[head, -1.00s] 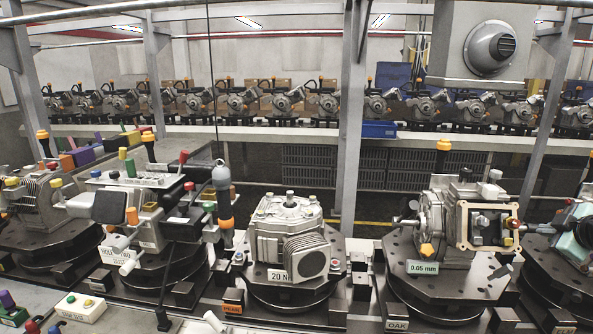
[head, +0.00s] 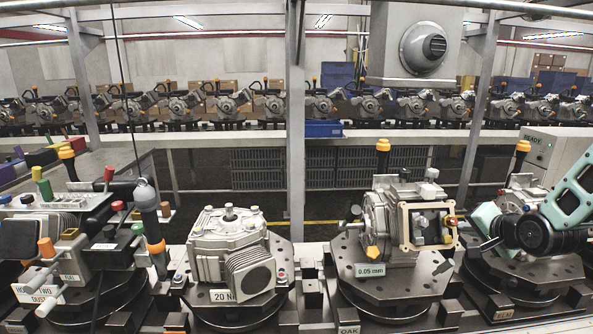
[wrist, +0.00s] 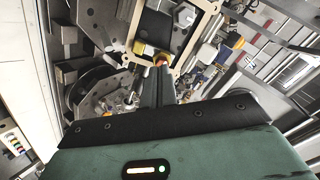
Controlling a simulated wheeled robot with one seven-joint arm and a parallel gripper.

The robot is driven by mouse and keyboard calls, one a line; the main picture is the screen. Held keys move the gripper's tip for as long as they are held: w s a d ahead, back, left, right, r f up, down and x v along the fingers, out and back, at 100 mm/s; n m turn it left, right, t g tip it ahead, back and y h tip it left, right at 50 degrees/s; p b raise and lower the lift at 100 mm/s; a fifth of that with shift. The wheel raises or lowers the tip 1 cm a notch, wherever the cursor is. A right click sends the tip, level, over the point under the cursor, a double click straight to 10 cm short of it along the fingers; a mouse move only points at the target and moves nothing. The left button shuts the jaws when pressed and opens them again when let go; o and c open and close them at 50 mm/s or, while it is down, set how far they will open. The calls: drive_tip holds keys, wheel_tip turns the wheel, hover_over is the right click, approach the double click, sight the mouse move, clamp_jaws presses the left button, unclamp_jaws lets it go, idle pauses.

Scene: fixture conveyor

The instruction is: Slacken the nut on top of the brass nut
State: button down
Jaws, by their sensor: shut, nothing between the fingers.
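The oak-marked fixture (head: 385,225) carries a grey housing with an upright cream frame (head: 405,235) around small fittings. A red knob (head: 451,220) sits at the frame's right edge. In the wrist view the cream frame (wrist: 182,62) lies just beyond my shut, empty gripper (wrist: 160,68). A brass-yellow piece (wrist: 143,48) and an orange-red tip (wrist: 161,61) show at the fingertips; I cannot tell if they touch. A grey hex head (wrist: 184,15) shows farther up. I cannot make out which pieces are the stacked nuts. In the head view my gripper (head: 474,246) is right of the frame.
A fixture with a ribbed motor (head: 228,245) stands left of it, and a cluttered lever fixture (head: 75,225) farther left. Another fixture (head: 525,270) stands below my arm on the right. A grey post (head: 295,120) rises behind. A READY box (head: 541,147) stands at back right.

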drive_tip(key=w+f+m+b, duration=0.1)
drive_tip(key=w+f+b, duration=0.1)
drive_tip(key=w, duration=0.4)
drive_tip(key=shift+a+f+b, duration=0.15)
drive_tip(key=shift+f+b, duration=0.25)
drive_tip(key=shift+f, duration=0.4)
drive_tip(key=shift+d+r, duration=0.2)
drive_tip(key=shift+d, duration=0.1)
idle(0.5)
drive_tip(key=shift+w+r, duration=0.15)
drive_tip(key=shift+r, duration=0.05)
idle(0.4)
drive_tip(key=shift+a+f, duration=0.1)
drive_tip(key=shift+a+f+b, duration=0.1)
drive_tip(key=shift+a+b, duration=0.15)
drive_tip(key=shift+b, duration=0.1)
drive_tip(key=p, duration=0.3)
approach(453, 225)
drive_tip(key=shift+w+a+f, duration=0.65)
drive_tip(key=shift+w+a, duration=0.15)
drive_tip(key=shift+a, duration=0.15)
